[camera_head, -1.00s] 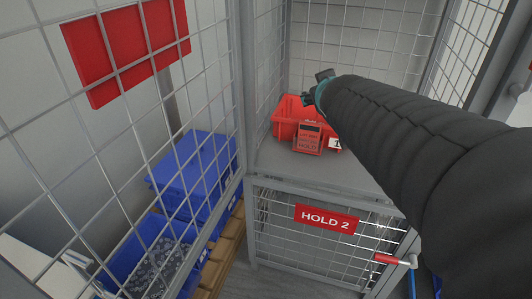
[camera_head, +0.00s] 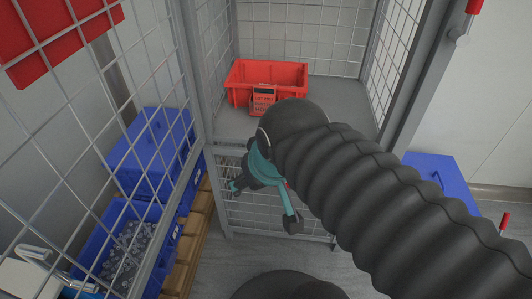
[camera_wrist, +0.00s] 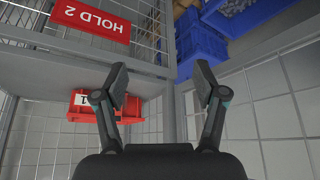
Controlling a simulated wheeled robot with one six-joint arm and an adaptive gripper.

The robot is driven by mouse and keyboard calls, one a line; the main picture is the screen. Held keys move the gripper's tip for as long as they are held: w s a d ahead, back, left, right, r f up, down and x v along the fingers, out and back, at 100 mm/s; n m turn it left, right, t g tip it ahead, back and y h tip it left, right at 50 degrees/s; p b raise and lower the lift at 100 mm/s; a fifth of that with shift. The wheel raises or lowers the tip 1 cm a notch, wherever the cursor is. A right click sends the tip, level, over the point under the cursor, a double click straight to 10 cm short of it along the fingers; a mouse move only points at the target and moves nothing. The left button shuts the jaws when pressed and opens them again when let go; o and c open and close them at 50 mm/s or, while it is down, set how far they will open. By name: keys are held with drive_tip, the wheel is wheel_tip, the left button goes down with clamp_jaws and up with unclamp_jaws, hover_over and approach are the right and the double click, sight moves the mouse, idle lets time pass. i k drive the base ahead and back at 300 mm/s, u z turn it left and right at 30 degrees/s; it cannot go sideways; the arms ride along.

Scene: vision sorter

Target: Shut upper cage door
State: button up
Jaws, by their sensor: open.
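The upper cage door (camera_head: 150,95) is a grey mesh panel standing open at the left of the head view, swung outward from the cage's left post (camera_head: 200,70). A plain red plate (camera_head: 45,35) shows on it behind the wires. The upper compartment's front is open. A red crate (camera_head: 290,72) with a small red tag device (camera_head: 263,101) sits inside. My gripper (camera_head: 262,203) is open and empty, in front of the lower door (camera_head: 250,215) and right of the open door. In the wrist view my gripper (camera_wrist: 162,80) has nothing between its fingers; mesh (camera_wrist: 285,105) fills the right.
The lower door's red HOLD 2 sign (camera_wrist: 92,25) shows upside down in the wrist view. Blue bins (camera_head: 155,150) stand on a wooden pallet (camera_head: 190,245) behind the open door. Another blue bin (camera_head: 445,180) stands right of the cage. Bare floor (camera_head: 200,272) lies in front.

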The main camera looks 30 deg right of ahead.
sight(35, 35)
drive_tip(key=u, duration=0.5)
drive_tip(key=k, duration=1.3)
drive_tip(key=z, duration=0.3)
